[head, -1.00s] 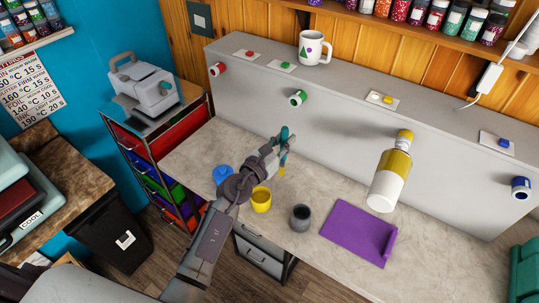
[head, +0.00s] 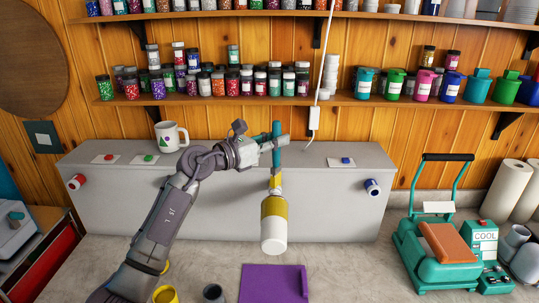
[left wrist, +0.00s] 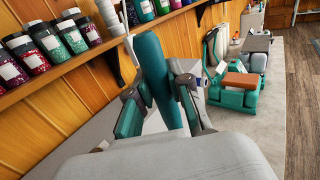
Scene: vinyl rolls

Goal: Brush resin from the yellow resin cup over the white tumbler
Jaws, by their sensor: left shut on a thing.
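The tumbler (head: 274,232) sticks out from the grey box front in the head view. Its end facing me is white and the part nearer the box is yellow. My left gripper (head: 277,145) is shut on a teal brush handle (head: 276,128), which also shows between the fingers in the left wrist view (left wrist: 158,80). The brush points down just above the tumbler's yellow part. I cannot tell whether its tip touches. The yellow resin cup (head: 165,295) stands on the bench at the bottom edge, partly cut off. My right gripper is not in view.
A dark grey cup (head: 213,293) and a purple mat (head: 272,284) lie on the bench. The long grey box (head: 330,215) carries red (head: 76,182) and blue (head: 372,187) knobs. A white mug (head: 170,136) stands on it. A white cable hangs behind. A teal press (head: 440,240) stands at right.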

